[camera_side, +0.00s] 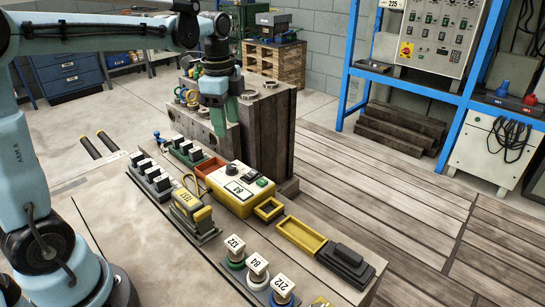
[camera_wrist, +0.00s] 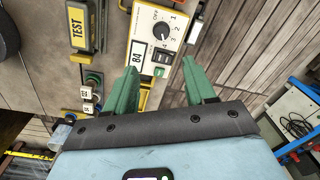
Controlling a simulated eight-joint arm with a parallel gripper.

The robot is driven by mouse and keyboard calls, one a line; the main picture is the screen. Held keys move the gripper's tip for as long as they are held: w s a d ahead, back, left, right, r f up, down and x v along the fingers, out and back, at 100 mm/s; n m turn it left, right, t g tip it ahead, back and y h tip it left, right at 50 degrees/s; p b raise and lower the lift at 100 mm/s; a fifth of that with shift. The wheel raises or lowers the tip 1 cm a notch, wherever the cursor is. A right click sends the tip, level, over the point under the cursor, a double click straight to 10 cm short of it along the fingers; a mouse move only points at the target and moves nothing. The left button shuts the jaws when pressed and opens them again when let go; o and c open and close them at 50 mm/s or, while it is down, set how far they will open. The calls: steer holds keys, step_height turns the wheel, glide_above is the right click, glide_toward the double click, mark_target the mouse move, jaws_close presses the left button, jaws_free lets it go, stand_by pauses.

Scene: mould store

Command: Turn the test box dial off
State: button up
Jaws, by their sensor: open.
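The test box is a yellow box (camera_side: 240,203) with a pale top panel, on the bench in the middle of the side view. Its round black dial (camera_side: 232,169) is near the far left of the panel. In the wrist view the dial (camera_wrist: 162,31) has an OFF mark and numbers around it; I cannot tell surely which mark it points to. My gripper (camera_side: 219,122) is open and empty, with green fingers pointing down, above and apart from the box. In the wrist view the gap between the fingertips (camera_wrist: 159,65) lies just below the dial and a dark switch (camera_wrist: 162,57).
A yellow TEST unit (camera_side: 190,208) stands close left of the box. A dark mould block (camera_side: 270,125) stands behind it. Red (camera_side: 209,166) and yellow trays (camera_side: 301,236), black switches (camera_side: 150,175) and labelled knobs (camera_side: 257,268) share the bench. Blue shelving (camera_side: 460,101) stands right.

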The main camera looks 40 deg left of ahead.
mark_target(231, 166)
steer(key=shift+m+g, duration=0.3)
steer(key=shift+m, duration=0.3)
steer(key=f, duration=0.8)
steer(key=w+a+f, duration=0.1)
steer(key=f, duration=0.3)
steer(key=shift+f, duration=0.2)
jaws_close()
